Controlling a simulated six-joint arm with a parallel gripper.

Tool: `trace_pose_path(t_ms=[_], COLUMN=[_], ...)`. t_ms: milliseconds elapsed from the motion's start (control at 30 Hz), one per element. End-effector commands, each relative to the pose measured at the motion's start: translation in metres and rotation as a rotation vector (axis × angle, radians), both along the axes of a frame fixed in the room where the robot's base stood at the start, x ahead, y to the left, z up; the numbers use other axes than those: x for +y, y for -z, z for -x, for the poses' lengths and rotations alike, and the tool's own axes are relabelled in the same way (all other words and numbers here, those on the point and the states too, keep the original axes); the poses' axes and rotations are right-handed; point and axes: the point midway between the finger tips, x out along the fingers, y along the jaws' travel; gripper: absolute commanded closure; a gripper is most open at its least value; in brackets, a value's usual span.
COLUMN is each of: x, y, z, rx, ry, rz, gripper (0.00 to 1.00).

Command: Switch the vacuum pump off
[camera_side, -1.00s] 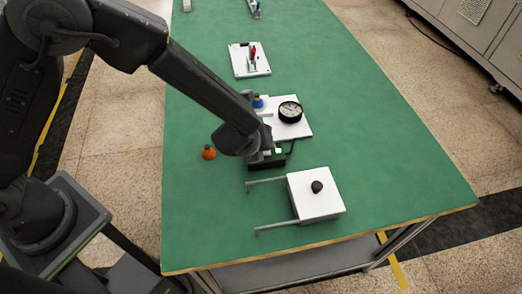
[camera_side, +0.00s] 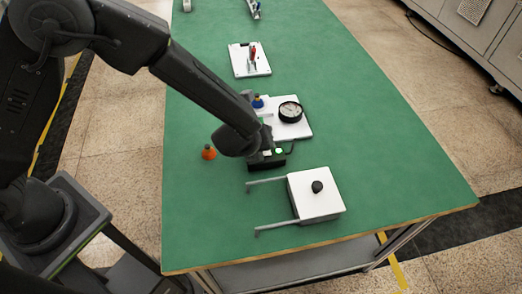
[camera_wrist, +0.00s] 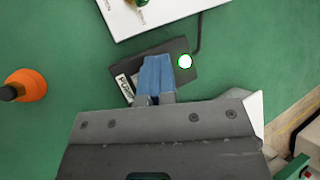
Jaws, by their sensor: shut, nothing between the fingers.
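The pump switch box (camera_wrist: 188,45) is a small black box with a cable at its far right corner. A white label (camera_wrist: 125,88), partly covered, lies on its left part. A round lamp (camera_wrist: 184,62) with a green rim glows on its right part, and it also shows green in the side view (camera_side: 278,151). My gripper (camera_wrist: 157,72) has its blue fingertips together and empty, over the middle of the box between label and lamp. They hide whatever lies under them. I cannot tell whether they touch the box.
A white plate (camera_side: 303,129) with a black dial gauge (camera_side: 290,111) and a blue-topped fitting (camera_side: 258,102) lies behind the box. An orange knob-like piece (camera_side: 208,152) stands to the left. A white block (camera_side: 318,198) with two grey rods is in front. Green table is clear at right.

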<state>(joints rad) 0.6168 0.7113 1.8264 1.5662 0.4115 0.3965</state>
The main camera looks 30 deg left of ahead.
Motion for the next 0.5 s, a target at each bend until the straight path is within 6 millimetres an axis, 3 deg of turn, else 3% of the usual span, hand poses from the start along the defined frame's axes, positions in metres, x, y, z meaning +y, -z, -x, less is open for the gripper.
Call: trace_pose_path(t_ms=[33,500], x=[0.0025,0.0012], y=[0.011,0.0017], z=[0.0047,0.0063], rx=[0.025,0.026], ry=[0.002,0.004], rz=[-0.006,-0.008], gripper=[1.0,1.0])
